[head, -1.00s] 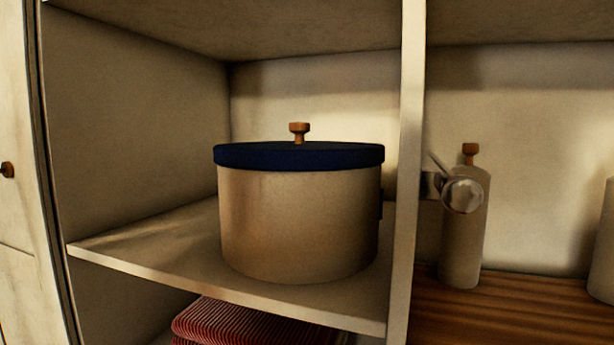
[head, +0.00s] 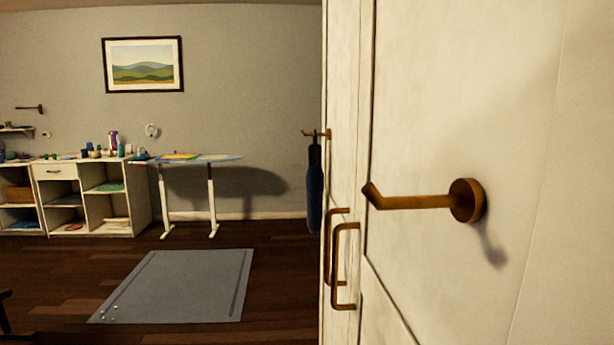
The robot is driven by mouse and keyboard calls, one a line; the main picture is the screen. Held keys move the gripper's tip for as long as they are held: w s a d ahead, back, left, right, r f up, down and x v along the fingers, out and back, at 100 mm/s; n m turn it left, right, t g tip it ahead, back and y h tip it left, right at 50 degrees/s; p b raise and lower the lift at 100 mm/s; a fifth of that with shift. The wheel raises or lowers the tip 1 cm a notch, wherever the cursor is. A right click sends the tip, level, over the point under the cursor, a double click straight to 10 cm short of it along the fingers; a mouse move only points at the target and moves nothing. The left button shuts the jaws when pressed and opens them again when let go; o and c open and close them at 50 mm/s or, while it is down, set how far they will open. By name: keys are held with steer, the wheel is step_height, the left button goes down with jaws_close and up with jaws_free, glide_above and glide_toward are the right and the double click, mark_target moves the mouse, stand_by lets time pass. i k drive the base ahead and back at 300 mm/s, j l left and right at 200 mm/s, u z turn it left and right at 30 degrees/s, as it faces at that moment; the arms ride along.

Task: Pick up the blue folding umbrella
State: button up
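A slim dark blue object that looks like the folding umbrella (head: 315,190) hangs upright in the head view. It hangs by its top from a small brass hook (head: 318,133) at the left edge of a cream cabinet. It is narrow and partly in shade, so its details are hard to make out. My gripper is not in the head view.
The cream cabinet (head: 450,90) fills the right side, with brass door handles (head: 345,265) and a brass peg (head: 415,201) sticking out close by. A grey rug (head: 180,285) lies on the dark wood floor. An ironing board (head: 200,160) and low shelves (head: 100,200) stand along the far wall.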

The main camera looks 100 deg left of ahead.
mark_target(315, 177)
steer(key=u, duration=2.55)
